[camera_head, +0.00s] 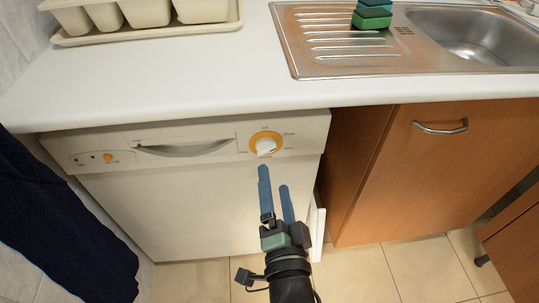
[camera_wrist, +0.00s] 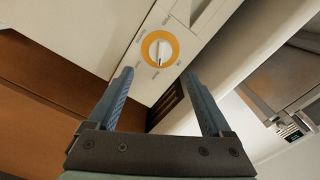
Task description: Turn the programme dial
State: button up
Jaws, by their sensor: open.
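The programme dial (camera_head: 266,144) is a white knob on an orange ring, at the right end of the white dishwasher's front panel (camera_head: 190,146). In the wrist view the dial (camera_wrist: 160,50) lies ahead of the fingers, with small printed marks around its ring. My gripper (camera_head: 273,178) has two blue fingers, open and empty. In the head view its fingertips are just below the dial. In the wrist view the gripper (camera_wrist: 160,80) has its fingers spread wider than the dial, and I see no contact. Nothing hides the dial.
A white worktop (camera_head: 180,75) overhangs the panel, carrying a cream cutlery tray (camera_head: 150,35) and a steel sink (camera_head: 470,40). A handle recess (camera_head: 185,148) is left of the dial. A wooden cabinet (camera_head: 410,170) stands right; dark cloth (camera_head: 50,220) hangs left.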

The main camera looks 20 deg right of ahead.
aim_at(266, 146)
jog(key=x, duration=0.8)
jog(key=shift+b, duration=0.3)
grip_shut()
jog(key=shift+n, duration=0.4)
jog(key=n, duration=0.5)
jog(key=shift+w+a, duration=0.1)
jog(key=shift+a, duration=0.05)
jog(key=n, duration=0.6)
jog(key=shift+a, duration=0.1)
dwell(0.4)
grip_release()
jog(key=shift+r, duration=0.1)
